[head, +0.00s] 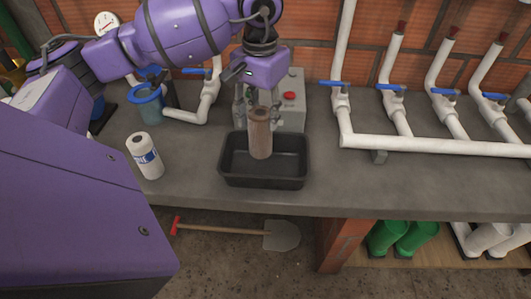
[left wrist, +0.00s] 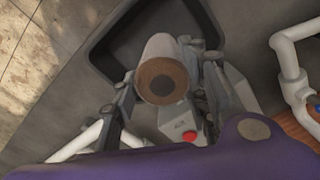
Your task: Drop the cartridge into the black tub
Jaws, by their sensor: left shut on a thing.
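The cartridge is a brown cylinder (head: 260,133) held upright in my left gripper (head: 259,104). In the left wrist view its round end with a dark centre hole (left wrist: 162,82) faces the camera, with the fingers on both sides of it. The black tub (head: 262,181) stands on the grey counter. The cartridge is over the tub in the head view, and its lower end overlaps the tub's opening; I cannot tell its exact height. The tub's rim also shows in the left wrist view (left wrist: 96,48). My right gripper is not in view.
White pipes with blue valves (head: 430,144) run along the right. A blue-rimmed jar (head: 147,106) stands at the back left.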

